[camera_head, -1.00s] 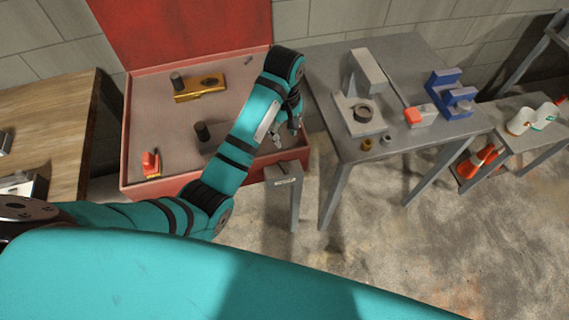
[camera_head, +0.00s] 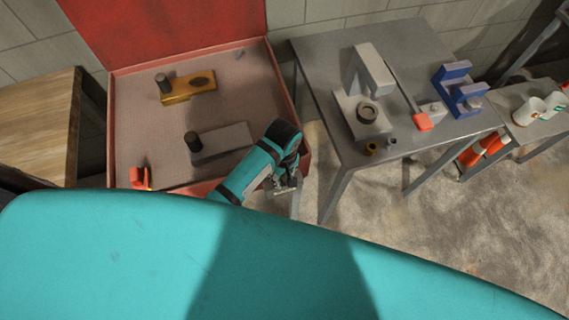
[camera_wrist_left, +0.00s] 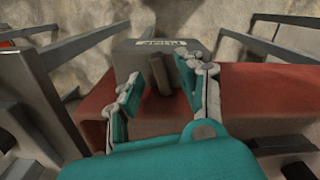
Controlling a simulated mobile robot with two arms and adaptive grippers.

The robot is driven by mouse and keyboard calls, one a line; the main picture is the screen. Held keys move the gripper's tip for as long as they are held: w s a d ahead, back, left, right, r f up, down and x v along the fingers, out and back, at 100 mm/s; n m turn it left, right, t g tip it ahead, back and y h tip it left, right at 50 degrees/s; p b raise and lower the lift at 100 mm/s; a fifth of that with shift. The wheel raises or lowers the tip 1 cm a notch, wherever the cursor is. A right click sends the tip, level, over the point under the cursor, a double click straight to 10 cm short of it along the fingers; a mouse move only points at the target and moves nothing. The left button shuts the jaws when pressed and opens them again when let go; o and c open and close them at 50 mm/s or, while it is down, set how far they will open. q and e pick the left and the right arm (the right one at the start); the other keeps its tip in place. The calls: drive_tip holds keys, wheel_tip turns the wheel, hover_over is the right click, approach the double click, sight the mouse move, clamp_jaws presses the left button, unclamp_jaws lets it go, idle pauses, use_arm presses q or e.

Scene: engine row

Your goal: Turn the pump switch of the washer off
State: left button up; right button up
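The washer (camera_head: 112,130) is a red open tub with a raised red lid at the back. Its red wall (camera_wrist_left: 262,92) also shows in the left wrist view. The pump switch is a grey box (camera_wrist_left: 132,60) with an upside-down PUMP label on the washer's wall, and a dark lever (camera_wrist_left: 160,80) stands out from it. My left gripper (camera_wrist_left: 160,76) is open, with one finger on each side of the lever; I cannot tell whether they touch it. In the head view my left gripper (camera_head: 284,184) largely covers the switch box. My right gripper is not in view.
In the tub lie a yellow part (camera_head: 187,90) and a grey part (camera_head: 222,142); a red item (camera_head: 140,177) is at its front left. A metal table (camera_head: 400,35) with a grey stand and a blue clamp (camera_head: 458,88) stands on the right. A wooden bench (camera_head: 35,120) is on the left.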

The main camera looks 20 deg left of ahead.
use_arm(q)
drive_tip(key=shift+f, duration=0.3)
drive_tip(key=shift+s, duration=0.15)
drive_tip(key=shift+s+r, duration=0.1)
drive_tip(key=shift+c, duration=1.9)
clamp_jaws()
drive_tip(key=m, duration=0.3)
drive_tip(key=shift+m, duration=0.3)
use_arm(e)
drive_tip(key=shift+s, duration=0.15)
